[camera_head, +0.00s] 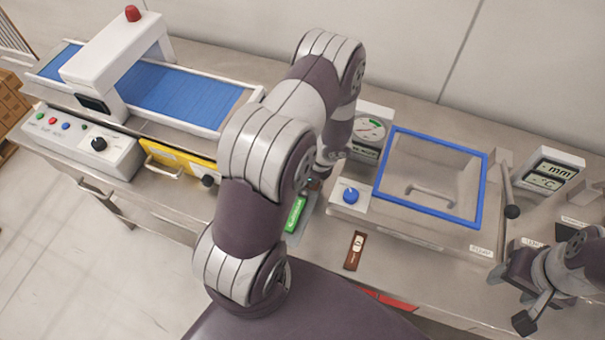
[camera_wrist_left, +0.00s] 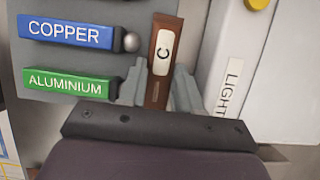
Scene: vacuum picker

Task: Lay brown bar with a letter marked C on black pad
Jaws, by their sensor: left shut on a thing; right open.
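A brown bar (camera_wrist_left: 155,92) with a white label marked C stands out in the left wrist view, between the two fingers of my left gripper (camera_wrist_left: 161,88). The gripper is shut on it. In the head view my left arm hides most of that gripper and the bar. My right gripper (camera_head: 512,298) is open and empty at the lower right of the head view, over the bench's right part. I cannot clearly make out the black pad; the right arm covers part of that side.
A blue COPPER bar (camera_wrist_left: 66,33) and a green ALUMINIUM bar (camera_wrist_left: 68,82) lie left of the held bar. Another brown bar (camera_head: 355,250) lies on the bench front. A blue-framed lidded box (camera_head: 483,190), with a lever (camera_head: 507,185) beside it, stands right of my left arm.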

